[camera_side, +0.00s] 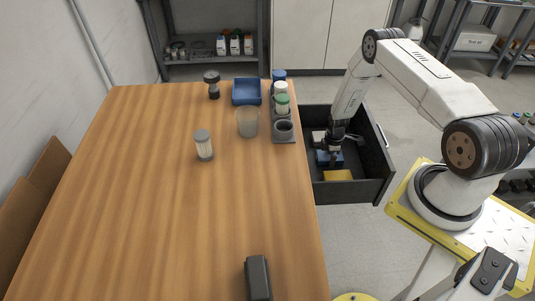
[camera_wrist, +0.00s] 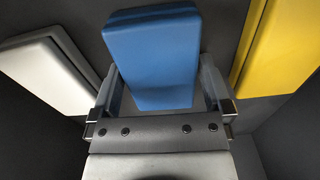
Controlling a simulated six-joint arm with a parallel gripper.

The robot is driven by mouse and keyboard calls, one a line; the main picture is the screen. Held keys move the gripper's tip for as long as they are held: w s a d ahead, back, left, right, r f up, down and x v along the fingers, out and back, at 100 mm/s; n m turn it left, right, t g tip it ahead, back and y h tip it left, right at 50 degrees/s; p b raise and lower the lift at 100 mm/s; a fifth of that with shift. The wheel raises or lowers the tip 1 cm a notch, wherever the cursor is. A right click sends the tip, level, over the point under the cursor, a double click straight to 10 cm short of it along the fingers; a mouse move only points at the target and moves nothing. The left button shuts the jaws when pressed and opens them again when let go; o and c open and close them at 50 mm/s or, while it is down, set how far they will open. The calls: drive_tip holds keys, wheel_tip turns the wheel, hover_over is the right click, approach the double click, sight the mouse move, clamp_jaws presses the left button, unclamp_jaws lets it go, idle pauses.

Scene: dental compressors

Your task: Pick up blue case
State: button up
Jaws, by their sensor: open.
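The blue case (camera_wrist: 152,58) fills the upper middle of the wrist view, a flat rounded box lying between the two fingers of my gripper (camera_wrist: 160,92). The fingers are open, one on each side of it; whether they touch it cannot be told. In the side view my gripper (camera_side: 333,148) points down into the dark open drawer (camera_side: 377,172). The blue case (camera_side: 323,158) shows there below my gripper, partly hidden by it.
In the drawer, a yellow case (camera_wrist: 284,42) lies right of the blue one and a white case (camera_wrist: 46,76) lies left. Drawer walls enclose them. On the wooden table (camera_side: 200,220) are a blue tray (camera_side: 247,92), a grey rack (camera_side: 283,138) with bottles, and a filter (camera_side: 204,146).

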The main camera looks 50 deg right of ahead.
drive_tip(key=shift+c, duration=0.2)
drive_tip(key=c, duration=0.9)
drive_tip(key=shift+r, duration=0.15)
drive_tip(key=shift+r, duration=4.85)
